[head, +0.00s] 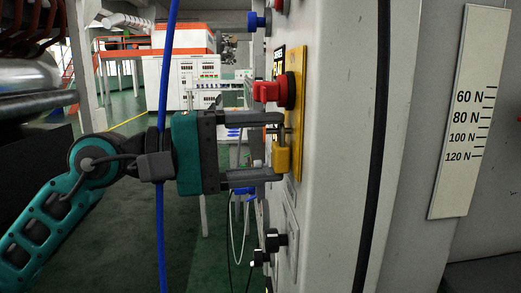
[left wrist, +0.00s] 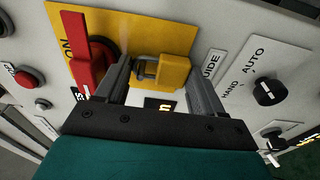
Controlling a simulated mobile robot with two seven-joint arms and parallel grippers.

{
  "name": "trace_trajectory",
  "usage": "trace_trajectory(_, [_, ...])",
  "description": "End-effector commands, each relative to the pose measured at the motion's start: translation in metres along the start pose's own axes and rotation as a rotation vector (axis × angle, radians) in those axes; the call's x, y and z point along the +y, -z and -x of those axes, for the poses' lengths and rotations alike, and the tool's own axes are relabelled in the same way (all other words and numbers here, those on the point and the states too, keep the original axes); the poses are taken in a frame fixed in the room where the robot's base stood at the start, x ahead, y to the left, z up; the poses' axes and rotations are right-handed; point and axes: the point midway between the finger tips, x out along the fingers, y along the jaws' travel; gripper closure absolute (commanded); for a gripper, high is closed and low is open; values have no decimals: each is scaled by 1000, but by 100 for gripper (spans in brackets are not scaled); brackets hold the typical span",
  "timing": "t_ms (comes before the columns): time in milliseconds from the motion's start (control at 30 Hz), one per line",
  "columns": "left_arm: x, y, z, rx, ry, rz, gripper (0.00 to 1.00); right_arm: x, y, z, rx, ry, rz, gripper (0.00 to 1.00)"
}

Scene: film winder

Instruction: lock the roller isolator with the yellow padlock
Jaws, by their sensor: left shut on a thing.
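The yellow padlock (head: 282,157) is upright against the yellow plate (head: 297,65) on the machine's side, with its metal shackle at the top. My left gripper (head: 280,146) is shut on it, one finger above and one below in the head view. The left wrist view shows the padlock (left wrist: 172,73) between my fingers (left wrist: 163,80). The isolator's red handle (head: 271,91) is just above the upper finger and points left. It also shows in the left wrist view (left wrist: 85,60). I cannot tell whether the shackle passes through the isolator. My right gripper is out of view.
Black knobs (head: 275,241) are on the panel below; the left wrist view shows the HAND/AUTO knob (left wrist: 268,92) close to my finger. A red button (left wrist: 29,79) is on the other side. A blue cable (head: 161,220) hangs by my wrist.

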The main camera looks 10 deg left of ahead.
Motion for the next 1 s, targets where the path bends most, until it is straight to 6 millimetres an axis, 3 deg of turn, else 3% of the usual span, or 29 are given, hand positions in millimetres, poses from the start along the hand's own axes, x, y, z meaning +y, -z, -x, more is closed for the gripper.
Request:
trace_trajectory(833, [-3, -2, 0, -5, 7, 2, 64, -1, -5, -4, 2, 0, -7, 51])
trace_trajectory(867, [-3, -2, -1, -5, 7, 2, 29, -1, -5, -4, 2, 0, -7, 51])
trace_trajectory(1000, [-2, -1, 0, -4, 6, 2, 16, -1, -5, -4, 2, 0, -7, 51])
